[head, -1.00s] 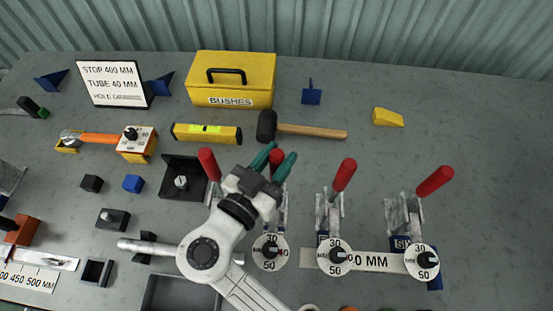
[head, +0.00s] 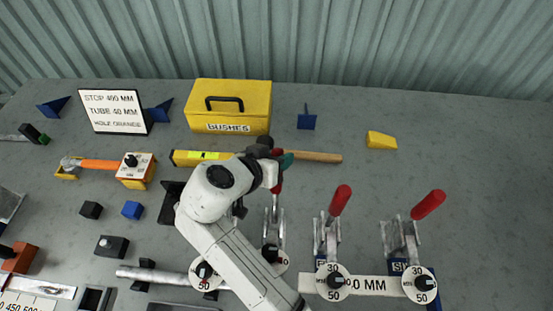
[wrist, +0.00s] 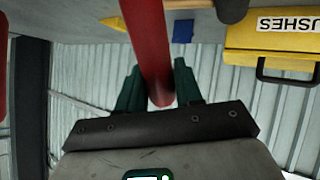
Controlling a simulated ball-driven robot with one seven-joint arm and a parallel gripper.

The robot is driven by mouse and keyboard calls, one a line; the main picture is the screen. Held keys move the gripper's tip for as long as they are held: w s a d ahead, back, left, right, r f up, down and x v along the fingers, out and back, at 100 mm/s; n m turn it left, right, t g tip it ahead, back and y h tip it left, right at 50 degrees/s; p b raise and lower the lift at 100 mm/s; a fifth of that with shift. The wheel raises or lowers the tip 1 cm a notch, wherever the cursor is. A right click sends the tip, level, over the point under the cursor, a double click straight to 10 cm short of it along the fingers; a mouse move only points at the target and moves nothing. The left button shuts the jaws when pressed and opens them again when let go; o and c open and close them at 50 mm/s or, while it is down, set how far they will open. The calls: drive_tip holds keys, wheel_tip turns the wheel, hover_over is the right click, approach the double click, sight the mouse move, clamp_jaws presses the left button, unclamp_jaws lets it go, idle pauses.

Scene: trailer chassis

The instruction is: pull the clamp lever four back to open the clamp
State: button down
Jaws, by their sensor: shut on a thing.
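A row of toggle clamps with red-handled levers stands at the front of the bench. My gripper (head: 283,162) is shut on the red handle (head: 277,186) of the second clamp from the left. In the wrist view that handle (wrist: 148,40) runs between the teal fingers of my gripper (wrist: 157,88). The two clamps to the right show their red levers (head: 339,199) and (head: 428,205) leaning up and back. The leftmost clamp's lever is hidden behind my arm; its dial (head: 205,272) shows. No lever number is readable.
A hammer (head: 316,157), a yellow level (head: 190,158) and the yellow BUSHES box (head: 228,107) lie behind the gripper. A yellow wedge (head: 381,140) sits at the back right. A steel tube (head: 140,274) lies front left. The bench's right side is clear.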

drive_tip(key=shift+w+f, duration=0.1)
drive_tip(key=shift+w, duration=0.05)
idle(0.3)
drive_tip(key=c, duration=0.9)
unclamp_jaws()
drive_tip(key=shift+o, duration=0.2)
drive_tip(key=b+v, duration=0.1)
drive_tip(key=v, duration=0.9)
drive_tip(key=shift+a+r+b, duration=0.25)
drive_tip(key=shift+b, duration=0.15)
